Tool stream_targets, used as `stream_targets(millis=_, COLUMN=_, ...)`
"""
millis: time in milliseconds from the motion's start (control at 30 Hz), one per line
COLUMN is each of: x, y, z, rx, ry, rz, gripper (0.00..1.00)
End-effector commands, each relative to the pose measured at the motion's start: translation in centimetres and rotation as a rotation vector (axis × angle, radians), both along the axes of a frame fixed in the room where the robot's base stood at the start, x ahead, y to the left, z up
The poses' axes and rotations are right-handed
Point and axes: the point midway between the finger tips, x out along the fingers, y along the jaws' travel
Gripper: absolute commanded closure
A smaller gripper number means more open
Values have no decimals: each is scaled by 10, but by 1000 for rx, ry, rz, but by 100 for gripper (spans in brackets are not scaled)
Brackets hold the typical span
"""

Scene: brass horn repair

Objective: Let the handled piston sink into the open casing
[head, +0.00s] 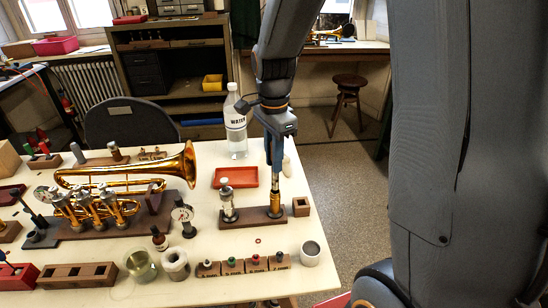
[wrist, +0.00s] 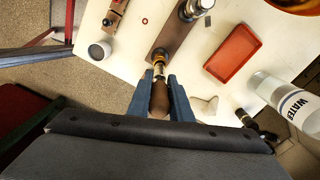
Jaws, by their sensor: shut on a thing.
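My gripper (head: 274,168) is shut on the brown handle of the handled piston (wrist: 159,98), which sits between the two blue fingers in the wrist view (wrist: 160,92). The gripper points down over the right end of a dark wooden base. The brass open casing (head: 275,206) stands upright on that base directly below the gripper. The piston's lower part lines up with the casing. I cannot tell how deep the piston is in it, as the fingers and the small scale hide the joint.
A second casing with a silvery top (head: 227,205) stands on the same wooden base (head: 252,216). A red tray (head: 236,178) and water bottle (head: 235,125) are behind. A small wooden block (head: 301,206) and a white cup (head: 311,253) are near the table's right edge. A trumpet (head: 120,185) lies left.

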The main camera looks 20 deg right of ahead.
Motion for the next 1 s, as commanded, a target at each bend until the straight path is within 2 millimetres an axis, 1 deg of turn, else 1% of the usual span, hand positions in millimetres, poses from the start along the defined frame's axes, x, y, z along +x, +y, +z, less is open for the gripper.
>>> stream_targets(millis=467, x=0, y=0, z=-1, rx=0, ry=0, rz=0, gripper=100)
stream_targets(millis=1000, x=0, y=0, z=-15, rx=0, ry=1, rz=0, gripper=100)
